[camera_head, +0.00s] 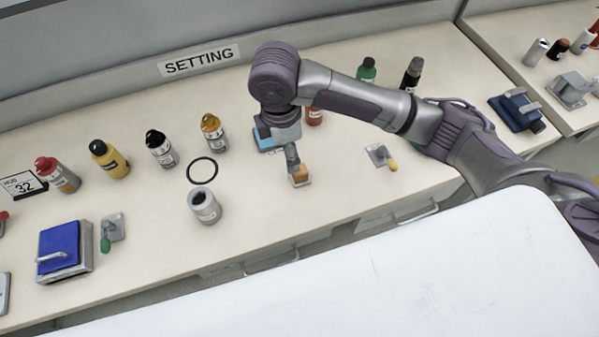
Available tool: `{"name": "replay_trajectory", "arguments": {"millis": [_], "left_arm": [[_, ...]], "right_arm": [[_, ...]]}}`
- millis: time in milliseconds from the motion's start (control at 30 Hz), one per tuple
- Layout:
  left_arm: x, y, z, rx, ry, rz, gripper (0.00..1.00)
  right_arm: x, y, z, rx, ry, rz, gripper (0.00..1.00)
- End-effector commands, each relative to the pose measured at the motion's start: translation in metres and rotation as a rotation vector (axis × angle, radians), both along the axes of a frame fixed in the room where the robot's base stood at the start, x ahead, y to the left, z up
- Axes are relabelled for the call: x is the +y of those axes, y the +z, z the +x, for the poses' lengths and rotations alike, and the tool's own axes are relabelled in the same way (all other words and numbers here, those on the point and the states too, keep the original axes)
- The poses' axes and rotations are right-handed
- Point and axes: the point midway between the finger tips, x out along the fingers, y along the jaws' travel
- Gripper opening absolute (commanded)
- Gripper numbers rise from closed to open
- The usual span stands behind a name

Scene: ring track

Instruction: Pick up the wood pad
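A small orange-brown block, which looks like the wood pad (301,174), sits on a small pale base on the bench, near the middle of the view. My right arm comes in from the right and bends down over the bench. My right gripper (293,163) points down right at the block, with its tips at the block's upper left edge. The fingers look narrow, and I cannot tell whether they are closed on the block. My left gripper is not in view.
A grey cup (204,206) and a black ring (202,170) are to the left. Several bottles, including a yellow one (110,160), line the back. A blue-topped box (60,250) is far left. A yellow-handled tool (381,157) lies right. A white surface (400,270) fills the front.

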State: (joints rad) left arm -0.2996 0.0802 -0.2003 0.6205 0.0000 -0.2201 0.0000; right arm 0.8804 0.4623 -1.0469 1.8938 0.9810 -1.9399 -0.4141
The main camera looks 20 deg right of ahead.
Motion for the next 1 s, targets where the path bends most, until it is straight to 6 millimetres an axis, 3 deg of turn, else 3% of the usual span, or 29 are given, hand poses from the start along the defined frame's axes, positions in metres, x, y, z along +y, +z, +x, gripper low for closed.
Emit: {"name": "replay_trajectory", "arguments": {"millis": [167,533,833,1000], "left_arm": [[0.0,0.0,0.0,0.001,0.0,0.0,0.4],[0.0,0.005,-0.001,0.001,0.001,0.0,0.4],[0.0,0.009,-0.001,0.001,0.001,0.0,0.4],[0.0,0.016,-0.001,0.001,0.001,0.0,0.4]], "right_arm": [[-0.015,0.008,0.008,0.015,0.025,-0.06,0.67],[-0.023,-0.057,0.009,0.018,0.026,-0.062,0.67],[-0.026,-0.081,0.012,0.017,0.026,-0.062,0.67],[-0.03,-0.106,0.017,0.016,0.026,-0.062,0.67]]}}
